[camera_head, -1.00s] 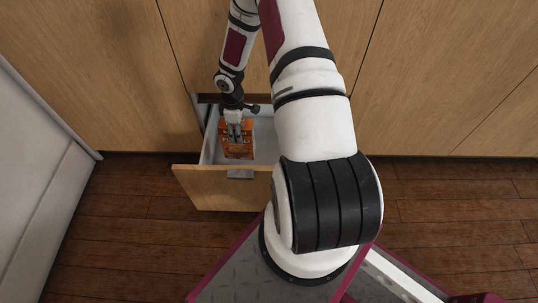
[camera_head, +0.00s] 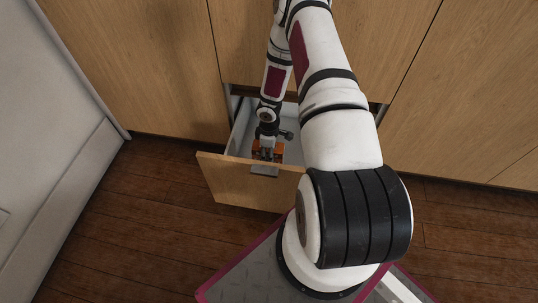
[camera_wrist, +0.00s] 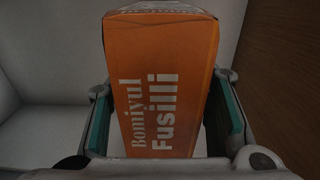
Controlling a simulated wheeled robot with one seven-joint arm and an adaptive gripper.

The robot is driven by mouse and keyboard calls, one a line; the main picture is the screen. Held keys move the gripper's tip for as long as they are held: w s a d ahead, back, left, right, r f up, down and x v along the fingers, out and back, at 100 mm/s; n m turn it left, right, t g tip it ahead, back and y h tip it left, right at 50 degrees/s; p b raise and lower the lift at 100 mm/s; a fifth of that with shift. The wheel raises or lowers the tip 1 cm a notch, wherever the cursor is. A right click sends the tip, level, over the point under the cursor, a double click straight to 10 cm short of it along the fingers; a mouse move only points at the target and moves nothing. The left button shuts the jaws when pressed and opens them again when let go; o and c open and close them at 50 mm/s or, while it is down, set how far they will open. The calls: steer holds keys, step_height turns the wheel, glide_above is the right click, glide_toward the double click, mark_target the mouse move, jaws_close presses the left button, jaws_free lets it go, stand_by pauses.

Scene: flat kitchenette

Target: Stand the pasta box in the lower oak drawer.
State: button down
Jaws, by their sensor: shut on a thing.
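The orange pasta box (camera_wrist: 160,85), lettered "Bomiyul Fusilli", is between the two teal-padded fingers of my gripper (camera_wrist: 165,118) in the wrist view. My gripper is shut on it. In the head view my gripper (camera_head: 267,152) points down into the open lower oak drawer (camera_head: 235,183), and an orange part of the box (camera_head: 281,150) shows beside the fingers. The box is inside the drawer, behind its front panel. Its lower end is hidden, so I cannot tell whether it touches the drawer floor.
Oak cabinet fronts (camera_head: 140,70) stand behind and beside the drawer. A pale panel (camera_head: 50,130) stands at the left. The dark wood floor (camera_head: 150,230) is clear in front of the drawer. My arm covers the drawer's right side.

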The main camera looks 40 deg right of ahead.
steer(key=shift+f, duration=0.25)
steer(key=c, duration=0.8)
jaws_free()
steer(key=shift+f, duration=0.1)
